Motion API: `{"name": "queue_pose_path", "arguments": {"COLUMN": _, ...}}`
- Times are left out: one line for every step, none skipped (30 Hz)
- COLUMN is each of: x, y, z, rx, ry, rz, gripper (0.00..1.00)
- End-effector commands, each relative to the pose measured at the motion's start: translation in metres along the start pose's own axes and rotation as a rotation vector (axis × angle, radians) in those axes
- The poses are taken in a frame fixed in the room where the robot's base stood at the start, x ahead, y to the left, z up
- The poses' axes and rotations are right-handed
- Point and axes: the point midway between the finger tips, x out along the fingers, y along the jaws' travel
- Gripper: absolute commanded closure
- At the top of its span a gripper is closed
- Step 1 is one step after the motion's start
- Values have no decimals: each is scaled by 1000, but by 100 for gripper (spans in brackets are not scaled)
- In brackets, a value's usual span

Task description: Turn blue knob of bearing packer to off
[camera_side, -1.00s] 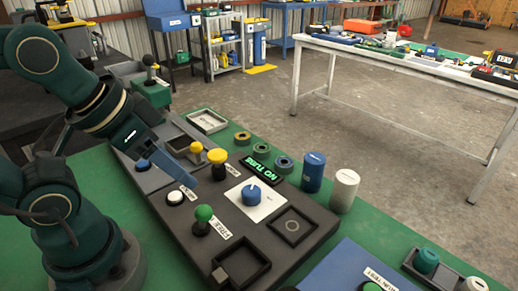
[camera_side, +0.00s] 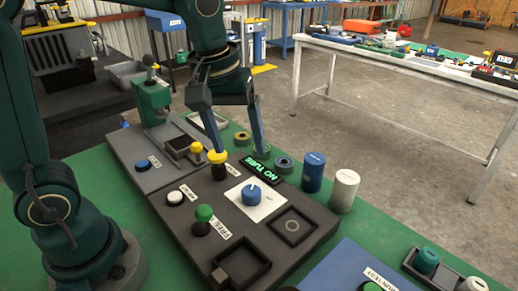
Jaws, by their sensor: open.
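The blue knob (camera_side: 252,195) sits on a white square plate (camera_side: 268,209) on a dark panel (camera_side: 185,222). A pointer mark shows on its top, but I cannot read its setting. My gripper (camera_side: 240,150) is open and empty, pointing down behind and above the knob, apart from it. Its left finger overlaps the yellow-topped knob (camera_side: 217,157) in the picture; I cannot tell whether they touch. Its right finger ends near the lit green "NO TUBE" display (camera_side: 257,171).
A green-topped knob (camera_side: 203,213) and a white button (camera_side: 174,198) stand left of the blue knob. A square tray (camera_side: 240,264) is in front. A blue canister (camera_side: 313,172) and a white canister (camera_side: 344,190) stand to the right. A green press (camera_side: 152,100) stands behind left.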

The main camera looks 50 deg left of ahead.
Motion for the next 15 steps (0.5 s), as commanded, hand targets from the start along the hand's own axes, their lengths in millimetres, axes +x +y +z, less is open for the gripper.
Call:
{"name": "queue_pose_path", "arguments": {"x": 12, "y": 4, "z": -4, "rx": -15, "ry": -31, "rz": -23, "gripper": 21}}
{"name": "queue_pose_path", "arguments": {"x": 19, "y": 6, "z": -6, "rx": -24, "ry": -46, "rz": -34, "gripper": 21}}
{"name": "queue_pose_path", "arguments": {"x": 27, "y": 9, "z": -8, "rx": -32, "ry": -65, "rz": -49, "gripper": 21}}
{"name": "queue_pose_path", "arguments": {"x": 32, "y": 10, "z": -8, "rx": -34, "ry": -78, "rz": -59, "gripper": 21}}
{"name": "queue_pose_path", "arguments": {"x": 38, "y": 11, "z": -9, "rx": -36, "ry": -91, "rz": -69, "gripper": 21}}
{"name": "queue_pose_path", "arguments": {"x": 45, "y": 12, "z": -9, "rx": -34, "ry": -106, "rz": -81, "gripper": 21}}
{"name": "queue_pose_path", "arguments": {"x": 50, "y": 12, "z": -9, "rx": -32, "ry": -115, "rz": -88, "gripper": 21}}
{"name": "queue_pose_path", "arguments": {"x": 54, "y": 12, "z": -9, "rx": -31, "ry": -124, "rz": -95, "gripper": 21}}
{"name": "queue_pose_path", "arguments": {"x": 59, "y": 12, "z": -8, "rx": -29, "ry": -136, "rz": -104, "gripper": 21}}
{"name": "queue_pose_path", "arguments": {"x": 62, "y": 11, "z": -7, "rx": -28, "ry": -144, "rz": -111, "gripper": 21}}
{"name": "queue_pose_path", "arguments": {"x": 64, "y": 11, "z": -6, "rx": -27, "ry": -152, "rz": -116, "gripper": 21}}
{"name": "queue_pose_path", "arguments": {"x": 68, "y": 10, "z": -4, "rx": -26, "ry": -158, "rz": -122, "gripper": 21}}
{"name": "queue_pose_path", "arguments": {"x": 70, "y": 10, "z": -4, "rx": -26, "ry": -162, "rz": -124, "gripper": 21}}
{"name": "queue_pose_path", "arguments": {"x": 73, "y": 9, "z": -3, "rx": -25, "ry": -164, "rz": -126, "gripper": 21}}
{"name": "queue_pose_path", "arguments": {"x": 77, "y": 8, "z": -2, "rx": -25, "ry": -166, "rz": -127, "gripper": 21}}
